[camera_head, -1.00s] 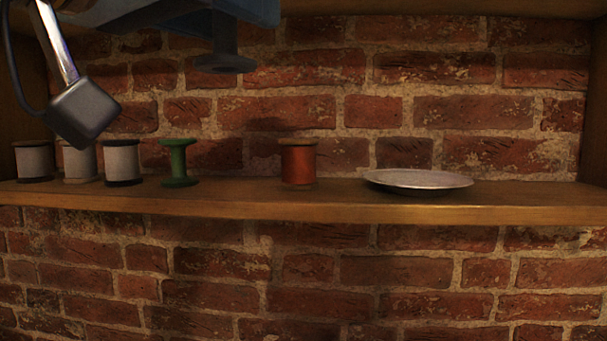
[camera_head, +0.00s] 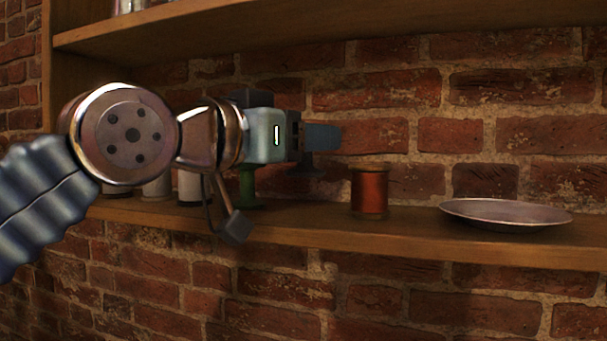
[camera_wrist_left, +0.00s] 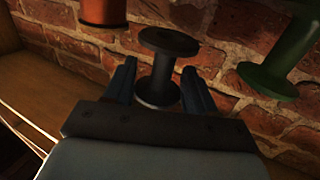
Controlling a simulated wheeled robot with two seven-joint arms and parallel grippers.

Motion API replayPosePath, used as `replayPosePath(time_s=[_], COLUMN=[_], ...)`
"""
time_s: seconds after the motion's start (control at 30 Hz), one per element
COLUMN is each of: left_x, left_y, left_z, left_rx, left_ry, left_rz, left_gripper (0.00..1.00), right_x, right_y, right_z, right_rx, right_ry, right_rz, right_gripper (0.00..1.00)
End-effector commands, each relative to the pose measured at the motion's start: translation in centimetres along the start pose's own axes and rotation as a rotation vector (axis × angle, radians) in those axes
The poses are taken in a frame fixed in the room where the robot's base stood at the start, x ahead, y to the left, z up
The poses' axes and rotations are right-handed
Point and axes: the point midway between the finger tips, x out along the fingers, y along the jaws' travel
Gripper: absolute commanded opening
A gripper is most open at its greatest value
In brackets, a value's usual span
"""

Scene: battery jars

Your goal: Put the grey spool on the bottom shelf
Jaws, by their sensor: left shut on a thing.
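The dark grey spool (camera_wrist_left: 160,68) stands between the two fingers of my left gripper (camera_wrist_left: 160,85), which is shut on it in the left wrist view. In the head view my left gripper (camera_head: 318,138) reaches in from the left just above the lower shelf board (camera_head: 410,236). I cannot tell whether the spool touches the board. My right gripper is not in view.
An orange spool (camera_head: 369,192) stands right of the gripper, and a plate (camera_head: 505,214) lies farther right. A green spool (camera_head: 248,188) and white spools (camera_head: 189,187) stand left, partly hidden by my arm. An upper shelf (camera_head: 250,25) runs overhead. Brick wall is behind.

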Motion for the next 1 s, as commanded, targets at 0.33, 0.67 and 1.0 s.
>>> replayPosePath(time_s=[0.33,0.67,1.0], left_x=[0.9,0.9,0.9], left_y=[-0.7,-0.7,-0.7], left_z=[3.5,4.5,4.8], left_rx=[0.0,0.0,0.0], left_ry=[0.0,0.002,0.001], left_rz=[0.0,0.0,0.0], left_gripper=[0.27,0.27,0.66], right_x=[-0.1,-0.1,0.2], right_y=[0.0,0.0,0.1], right_z=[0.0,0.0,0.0], right_rx=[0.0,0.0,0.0], right_ry=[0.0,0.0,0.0], right_rz=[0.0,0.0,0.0], right_gripper=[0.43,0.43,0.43])
